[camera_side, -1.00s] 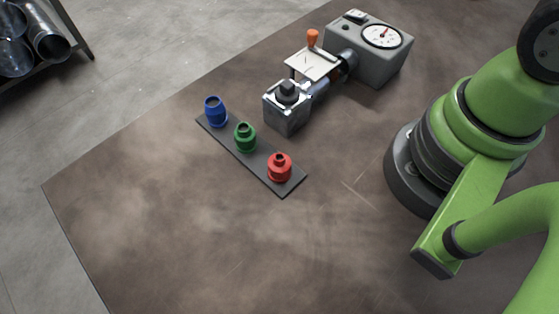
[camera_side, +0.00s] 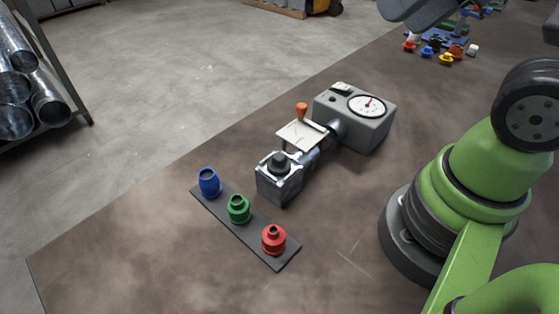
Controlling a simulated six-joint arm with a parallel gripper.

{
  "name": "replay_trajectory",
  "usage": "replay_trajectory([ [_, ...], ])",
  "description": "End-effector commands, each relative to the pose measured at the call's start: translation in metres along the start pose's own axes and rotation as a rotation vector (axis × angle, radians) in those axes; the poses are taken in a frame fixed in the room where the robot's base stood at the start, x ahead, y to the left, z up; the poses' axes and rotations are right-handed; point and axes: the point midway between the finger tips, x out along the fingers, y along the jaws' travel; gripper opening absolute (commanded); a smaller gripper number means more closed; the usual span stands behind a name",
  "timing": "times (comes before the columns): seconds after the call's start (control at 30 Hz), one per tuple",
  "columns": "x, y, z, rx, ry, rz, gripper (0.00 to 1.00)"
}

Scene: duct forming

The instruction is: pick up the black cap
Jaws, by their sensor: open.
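A small black cap-like piece (camera_side: 281,161) sits upright on top of a silver metal block (camera_side: 279,184), near the middle of the view. It is the only loose-looking black piece that I can make out, and its lower part is hidden in the block. My gripper is not clearly seen. A dark grey shape cut off by the top edge cannot be identified, and nothing touches the black piece.
A dark strip (camera_side: 282,263) holds blue (camera_side: 209,184), green (camera_side: 238,210) and red (camera_side: 273,241) fittings. A grey gauge box (camera_side: 347,127) and an orange-knobbed lever (camera_side: 301,110) adjoin the block. Several small coloured parts (camera_side: 446,58) lie farther back. The front table is clear.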

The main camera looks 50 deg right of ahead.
Motion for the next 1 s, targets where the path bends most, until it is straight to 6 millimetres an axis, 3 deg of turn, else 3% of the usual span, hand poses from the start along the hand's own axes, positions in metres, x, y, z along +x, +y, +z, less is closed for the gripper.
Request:
replay_trajectory([
  [0.27, 0.000, 0.000, 0.000, 0.000, 0.000, 0.000, 0.43],
  [0.3, 0.000, 0.000, 0.000, 0.000, 0.000, 0.000, 0.51],
  [0.67, 0.004, -0.002, -0.003, -0.008, -0.025, 0.008, 0.51],
  [0.87, 0.036, -0.013, -0.019, -0.070, -0.177, 0.069, 0.51],
  [1.0, 0.077, -0.024, -0.025, -0.143, -0.312, 0.131, 0.51],
])
